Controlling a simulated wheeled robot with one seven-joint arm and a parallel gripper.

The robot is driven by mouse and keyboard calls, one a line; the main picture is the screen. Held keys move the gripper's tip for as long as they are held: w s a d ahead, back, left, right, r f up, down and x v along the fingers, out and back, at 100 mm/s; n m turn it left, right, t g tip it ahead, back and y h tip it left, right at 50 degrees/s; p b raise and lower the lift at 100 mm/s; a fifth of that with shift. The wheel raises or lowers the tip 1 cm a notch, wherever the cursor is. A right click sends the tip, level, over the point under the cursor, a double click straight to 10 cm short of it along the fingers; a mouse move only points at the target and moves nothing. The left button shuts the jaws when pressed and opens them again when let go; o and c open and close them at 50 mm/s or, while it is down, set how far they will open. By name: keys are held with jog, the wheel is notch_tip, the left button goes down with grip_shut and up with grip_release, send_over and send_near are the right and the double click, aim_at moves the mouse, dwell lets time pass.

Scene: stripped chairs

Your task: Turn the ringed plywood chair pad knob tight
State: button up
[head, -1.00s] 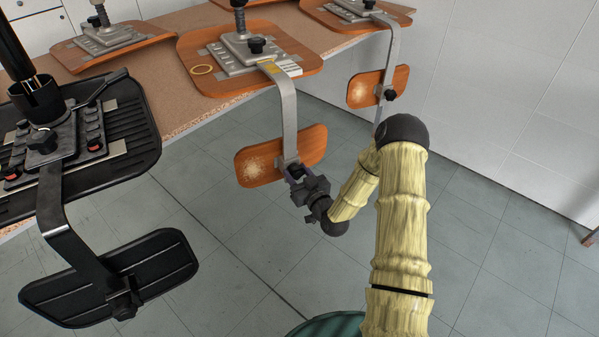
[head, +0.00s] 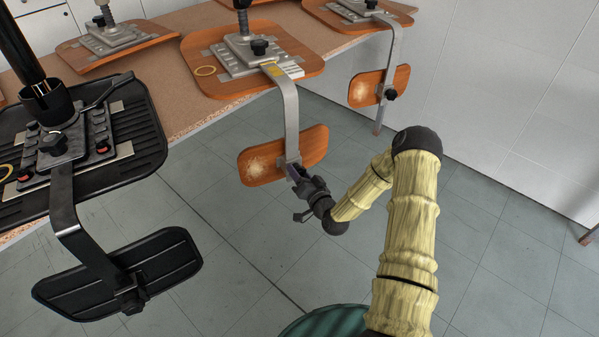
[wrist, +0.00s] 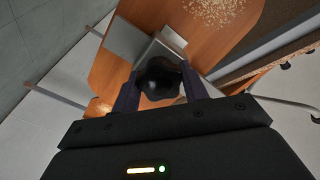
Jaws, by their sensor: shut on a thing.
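My gripper (head: 294,171) is at the foot of this bar, at the pad's lower edge. In the wrist view the black pad knob (wrist: 160,78) sits between my two fingers, and they are shut on it.
Other plywood chairs (head: 125,47) stand along the bench (head: 175,122).

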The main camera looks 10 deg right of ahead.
jog(key=shift+d, duration=0.1)
dwell(0.3)
jog(key=o, duration=1)
jog(key=p+v, duration=0.3)
jog(key=v, duration=1.4)
jog(key=shift+s, duration=0.25)
